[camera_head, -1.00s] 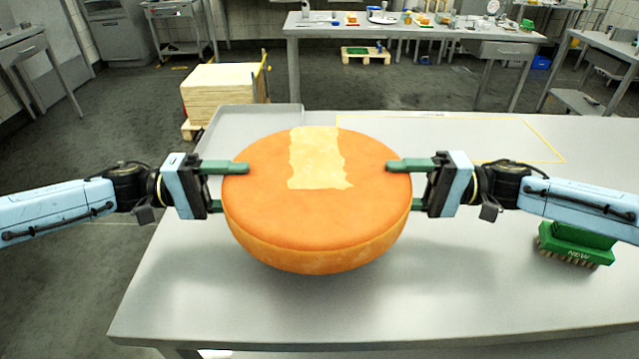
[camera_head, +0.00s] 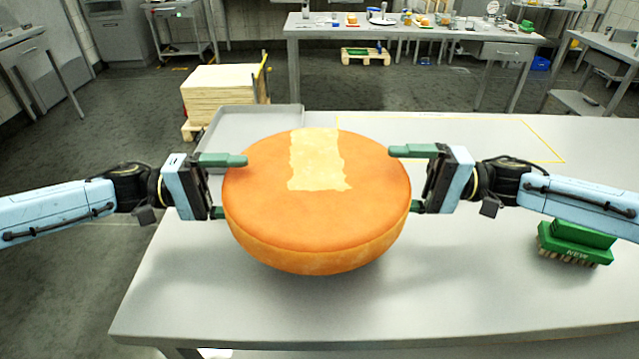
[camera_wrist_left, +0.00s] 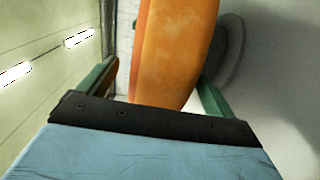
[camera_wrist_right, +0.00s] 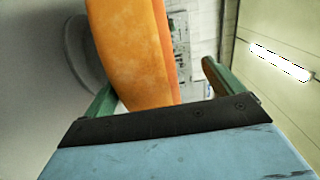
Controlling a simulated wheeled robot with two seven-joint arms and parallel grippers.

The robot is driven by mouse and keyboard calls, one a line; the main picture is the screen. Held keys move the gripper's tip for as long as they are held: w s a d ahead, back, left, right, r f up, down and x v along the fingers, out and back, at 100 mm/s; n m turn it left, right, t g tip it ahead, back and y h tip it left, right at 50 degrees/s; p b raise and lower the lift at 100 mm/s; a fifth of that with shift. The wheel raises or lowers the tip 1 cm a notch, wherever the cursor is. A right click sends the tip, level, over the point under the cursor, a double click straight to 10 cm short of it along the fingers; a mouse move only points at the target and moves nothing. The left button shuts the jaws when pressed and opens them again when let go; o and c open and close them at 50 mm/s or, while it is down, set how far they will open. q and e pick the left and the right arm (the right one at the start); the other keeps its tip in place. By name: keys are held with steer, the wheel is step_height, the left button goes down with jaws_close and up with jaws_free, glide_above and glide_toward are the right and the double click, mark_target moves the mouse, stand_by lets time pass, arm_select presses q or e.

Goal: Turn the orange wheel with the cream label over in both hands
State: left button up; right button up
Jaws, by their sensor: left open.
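The orange wheel (camera_head: 300,220) lies flat, with the cream label (camera_head: 317,160) on its upper face. It fills the space between my grippers in the middle of the head view. My left gripper (camera_head: 234,187) is at its left rim and my right gripper (camera_head: 404,182) at its right rim. Both are open, one finger over the top face and one low at the side. The wheel's edge shows between the fingers in the left wrist view (camera_wrist_left: 172,55) and right wrist view (camera_wrist_right: 132,55), with a gap beside each upper finger.
The grey table (camera_head: 240,315) is clear in front of the wheel. A green brush (camera_head: 575,243) lies at the right, below my right arm. A shallow grey tray (camera_head: 225,125) is behind left, and a yellow outline (camera_head: 545,145) marks the table at back right.

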steer(key=shift+r, duration=0.1)
arm_select(q)
steer(key=a, duration=0.9)
arm_select(e)
steer(key=d, duration=0.9)
stand_by(0.5)
steer(key=shift+r, duration=0.1)
